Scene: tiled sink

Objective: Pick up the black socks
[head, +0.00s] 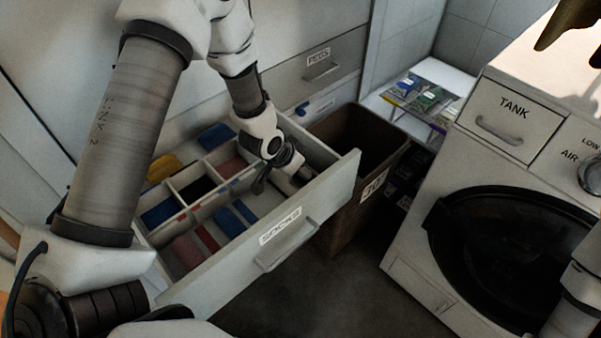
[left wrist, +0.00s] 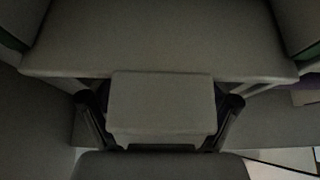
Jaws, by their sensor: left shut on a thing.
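The open drawer (head: 335,188) is labelled SOCKS and has several compartments of folded socks. A black-looking bundle (head: 196,189) lies in a middle compartment between blue and reddish ones; I take it for the black socks. My left gripper (head: 298,176) is down inside the drawer's right end, close behind the front panel and to the right of the bundle.
A brown bin (head: 345,225) stands just right of the drawer. A white washing machine (head: 490,215) with a dark round door is further right. A closed drawer (head: 325,65) is behind. Dark floor is clear in front.

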